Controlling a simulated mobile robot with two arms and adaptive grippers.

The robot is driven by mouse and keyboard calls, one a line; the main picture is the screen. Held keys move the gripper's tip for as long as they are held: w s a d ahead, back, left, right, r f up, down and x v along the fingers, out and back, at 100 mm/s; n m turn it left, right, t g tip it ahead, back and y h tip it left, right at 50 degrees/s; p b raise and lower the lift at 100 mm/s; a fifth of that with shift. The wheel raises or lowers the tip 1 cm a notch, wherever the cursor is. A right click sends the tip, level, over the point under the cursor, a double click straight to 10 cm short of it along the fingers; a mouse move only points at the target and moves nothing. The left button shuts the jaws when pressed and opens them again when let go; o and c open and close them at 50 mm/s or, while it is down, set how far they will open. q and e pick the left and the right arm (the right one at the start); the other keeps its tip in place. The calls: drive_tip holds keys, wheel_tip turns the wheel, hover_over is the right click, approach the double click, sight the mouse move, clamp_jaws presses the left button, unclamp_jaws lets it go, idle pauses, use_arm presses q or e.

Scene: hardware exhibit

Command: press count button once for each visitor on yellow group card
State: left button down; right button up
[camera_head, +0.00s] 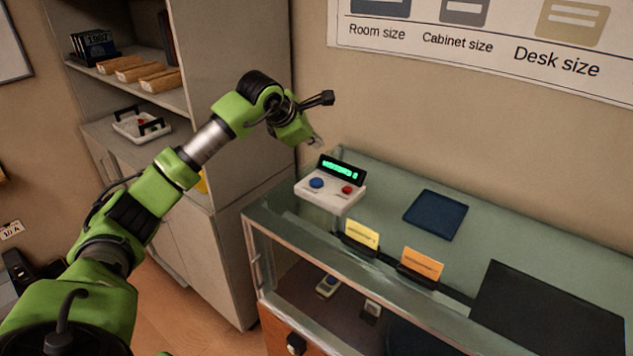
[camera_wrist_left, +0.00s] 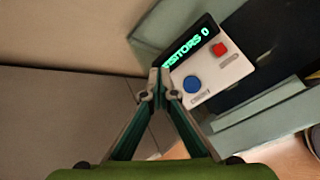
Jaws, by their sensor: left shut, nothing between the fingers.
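The white counter box (camera_head: 330,192) stands on the glass display case. It has a blue button (camera_head: 316,183), a red button (camera_head: 347,190) and a lit green display (camera_head: 341,170). In the left wrist view the display (camera_wrist_left: 192,42) reads "VISITORS 0", with the blue button (camera_wrist_left: 192,84) and red button (camera_wrist_left: 219,49) below it. The yellow card (camera_head: 361,235) stands in a black holder at the case's front edge; its print is too small to read. My left gripper (camera_head: 318,143) is shut and empty, above and behind the box, apart from the buttons. My right gripper is not in view.
An orange card (camera_head: 422,263) stands right of the yellow one. A dark blue pad (camera_head: 435,214) and a black panel (camera_head: 548,308) lie on the glass top (camera_head: 385,186). A tall cabinet (camera_head: 245,180) stands left of the case, and a wall sign (camera_head: 480,45) hangs behind.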

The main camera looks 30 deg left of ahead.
sight(315, 182)
use_arm(q)
drive_tip(key=shift+f+b, duration=2.95)
drive_tip(key=shift+f, duration=1.35)
drive_tip(key=shift+f+b, duration=0.4)
drive_tip(key=shift+f, duration=0.05)
drive_tip(key=shift+f+b, duration=0.45)
drive_tip(key=shift+f, duration=0.05)
drive_tip(key=shift+r, duration=0.1)
drive_tip(key=shift+r+p, duration=0.6)
drive_tip(key=shift+r, duration=0.25)
